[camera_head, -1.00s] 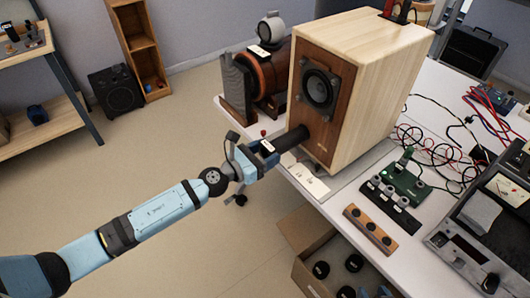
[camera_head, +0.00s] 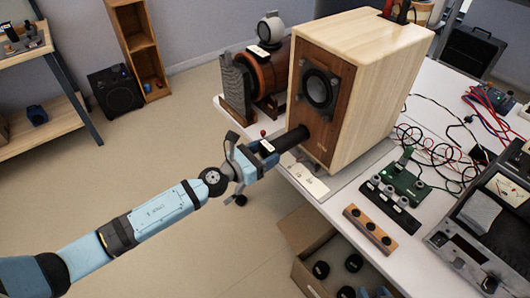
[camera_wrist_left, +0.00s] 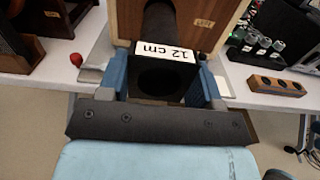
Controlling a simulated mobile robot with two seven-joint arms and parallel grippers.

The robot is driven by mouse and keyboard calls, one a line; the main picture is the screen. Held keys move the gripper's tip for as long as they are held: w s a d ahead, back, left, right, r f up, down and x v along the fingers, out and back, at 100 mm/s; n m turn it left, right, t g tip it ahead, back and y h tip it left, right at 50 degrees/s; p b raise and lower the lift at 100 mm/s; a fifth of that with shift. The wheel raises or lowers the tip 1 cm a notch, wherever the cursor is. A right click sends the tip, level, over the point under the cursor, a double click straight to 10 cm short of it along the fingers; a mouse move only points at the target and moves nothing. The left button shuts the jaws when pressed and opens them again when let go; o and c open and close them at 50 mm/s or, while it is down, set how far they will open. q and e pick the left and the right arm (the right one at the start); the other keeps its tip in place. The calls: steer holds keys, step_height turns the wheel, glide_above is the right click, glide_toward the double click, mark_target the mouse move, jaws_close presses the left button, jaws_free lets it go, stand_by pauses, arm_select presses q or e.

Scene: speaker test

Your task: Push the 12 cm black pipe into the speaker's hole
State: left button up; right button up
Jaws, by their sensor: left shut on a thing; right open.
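The wooden speaker (camera_head: 352,85) stands on the white table, its brown front panel with a black driver facing left. My left gripper (camera_head: 258,158) is shut on the black pipe (camera_head: 288,139) just in front of the lower part of that panel. In the left wrist view the pipe (camera_wrist_left: 160,22) carries a white "12 cm" label and lies between the blue fingers of my left gripper (camera_wrist_left: 166,80). My right gripper is not in view.
A wooden block with holes (camera_head: 370,229) and a dark rack (camera_head: 390,203) lie right of the speaker. A meter device (camera_head: 480,240) and cables (camera_head: 435,140) fill the table's right. A copper-coloured cylinder (camera_head: 268,78) stands behind left. An open box (camera_head: 305,235) sits below the table edge.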

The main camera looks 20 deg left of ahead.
mark_target(298, 135)
arm_select(q)
steer(key=shift+b+x, duration=0.3)
steer(key=shift+x, duration=5.7)
stand_by(1.8)
steer(key=o, duration=1.1)
